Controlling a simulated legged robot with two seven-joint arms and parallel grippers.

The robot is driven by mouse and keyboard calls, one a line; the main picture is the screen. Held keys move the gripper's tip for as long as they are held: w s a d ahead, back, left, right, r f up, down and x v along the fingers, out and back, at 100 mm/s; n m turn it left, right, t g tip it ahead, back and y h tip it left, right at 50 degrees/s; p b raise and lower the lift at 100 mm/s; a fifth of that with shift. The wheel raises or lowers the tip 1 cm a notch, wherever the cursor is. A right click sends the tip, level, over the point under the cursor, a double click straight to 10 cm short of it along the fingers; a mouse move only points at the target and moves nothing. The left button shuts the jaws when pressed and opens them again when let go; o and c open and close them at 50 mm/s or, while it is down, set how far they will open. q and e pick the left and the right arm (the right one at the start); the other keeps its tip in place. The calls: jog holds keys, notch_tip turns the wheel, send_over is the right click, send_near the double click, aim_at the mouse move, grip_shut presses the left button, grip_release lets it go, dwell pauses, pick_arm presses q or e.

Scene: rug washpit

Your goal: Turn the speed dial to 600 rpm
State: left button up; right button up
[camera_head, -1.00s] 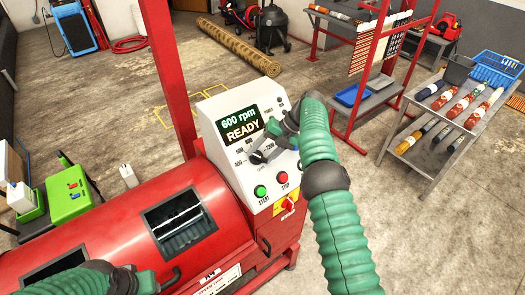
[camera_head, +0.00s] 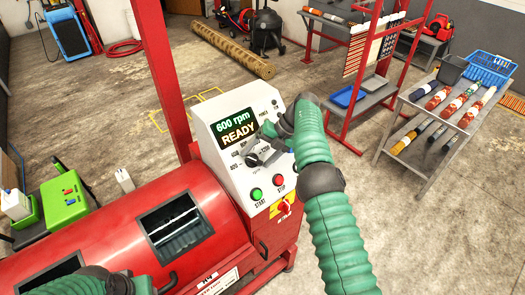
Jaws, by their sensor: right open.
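The white control panel (camera_head: 222,160) stands at the right end of the red drum machine. Its display (camera_head: 236,130) reads "600 rpm READY" in green and cream letters. Below the display is the dark speed dial (camera_head: 254,160), with printed numbers around it. My right gripper (camera_head: 262,146) is open at the dial, coming in from the upper right. It covers part of the dial and its scale; I cannot tell whether the fingers touch the knob. My left arm shows only at the bottom left edge, over the drum; its gripper is not in view.
The green START button (camera_head: 257,194) and red STOP button (camera_head: 279,180) sit just below the dial, with a red-and-yellow switch (camera_head: 283,206) lower down. A red post (camera_head: 163,80) rises behind the panel. A metal table (camera_head: 433,146) with rolls stands at right.

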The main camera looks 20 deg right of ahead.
jog(key=p+v, duration=1)
jog(key=v, duration=0.6)
jog(key=shift+d+r+p, duration=0.15)
jog(key=shift+d+p, duration=0.15)
jog(key=shift+p, duration=0.1)
